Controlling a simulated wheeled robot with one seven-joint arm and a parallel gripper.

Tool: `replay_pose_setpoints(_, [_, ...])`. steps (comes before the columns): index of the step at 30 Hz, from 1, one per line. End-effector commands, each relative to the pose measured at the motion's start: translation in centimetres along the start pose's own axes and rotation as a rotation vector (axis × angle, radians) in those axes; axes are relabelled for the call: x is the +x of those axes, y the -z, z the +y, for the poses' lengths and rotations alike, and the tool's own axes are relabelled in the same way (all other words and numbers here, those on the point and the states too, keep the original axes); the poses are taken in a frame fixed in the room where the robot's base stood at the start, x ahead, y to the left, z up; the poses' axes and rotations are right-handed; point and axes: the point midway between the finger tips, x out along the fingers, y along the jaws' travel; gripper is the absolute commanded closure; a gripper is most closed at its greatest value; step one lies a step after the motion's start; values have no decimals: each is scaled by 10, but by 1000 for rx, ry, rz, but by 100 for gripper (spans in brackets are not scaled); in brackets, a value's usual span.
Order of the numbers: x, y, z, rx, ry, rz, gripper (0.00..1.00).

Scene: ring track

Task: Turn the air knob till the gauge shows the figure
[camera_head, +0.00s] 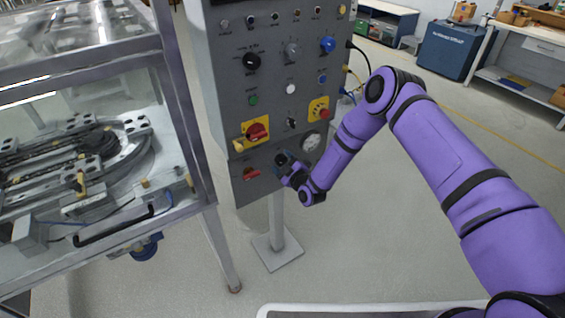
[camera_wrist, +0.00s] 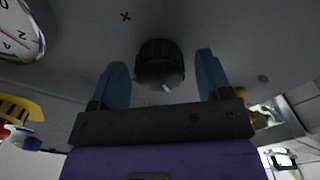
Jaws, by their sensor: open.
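A round black knob (camera_wrist: 160,60), likely the air knob, stands out from the grey panel in the wrist view, with a small pale mark at its lower edge. My gripper (camera_wrist: 161,70) is open, with one blue finger on each side of the knob and a visible gap on both sides. The white round gauge (camera_head: 311,142) is on the panel just right of my gripper (camera_head: 283,160) in the head view. The gauge (camera_wrist: 17,30) is partly cut off in the wrist view; its needle reading is not clear. In the head view my gripper hides the knob.
The grey control panel (camera_head: 222,101) carries several other knobs and buttons. A red switch on a yellow plate (camera_head: 257,131) is above left of my gripper, and a red emergency button (camera_head: 323,113) is above right. A framed machine (camera_head: 182,115) stands close on the left.

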Motion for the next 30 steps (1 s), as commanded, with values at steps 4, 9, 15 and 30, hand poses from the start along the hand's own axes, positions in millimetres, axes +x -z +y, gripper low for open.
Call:
replay_pose_setpoints(4, [4, 0, 0, 0, 0, -1, 29])
replay_pose_setpoints(9, [4, 0, 0, 0, 0, -1, 29])
replay_pose_setpoints(15, [4, 0, 0, 0, 0, -1, 66])
replay_pose_setpoints(30, [4, -1, 0, 83, 0, -1, 78])
